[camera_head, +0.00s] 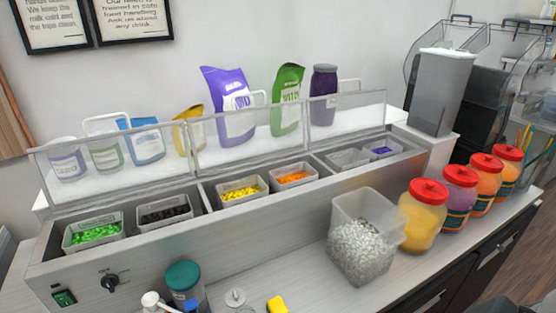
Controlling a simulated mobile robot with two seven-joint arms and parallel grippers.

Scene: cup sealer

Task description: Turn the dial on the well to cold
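The well is the long steel topping unit (205,241) running across the counter, with a clear lid guard along its top. Its dial (110,282) is a dark round knob on the front face at the lower left. The dial's markings are too small to read. A green rocker switch (64,297) in a dark frame sits to the left of the dial. Neither of my grippers shows in the head view.
A teal-lidded jar (186,285), a small steel lid (235,298) and a yellow block (277,305) stand before the well, right of the dial. A clear bin of ice (360,240) and several red-lidded jars (423,215) fill the right counter.

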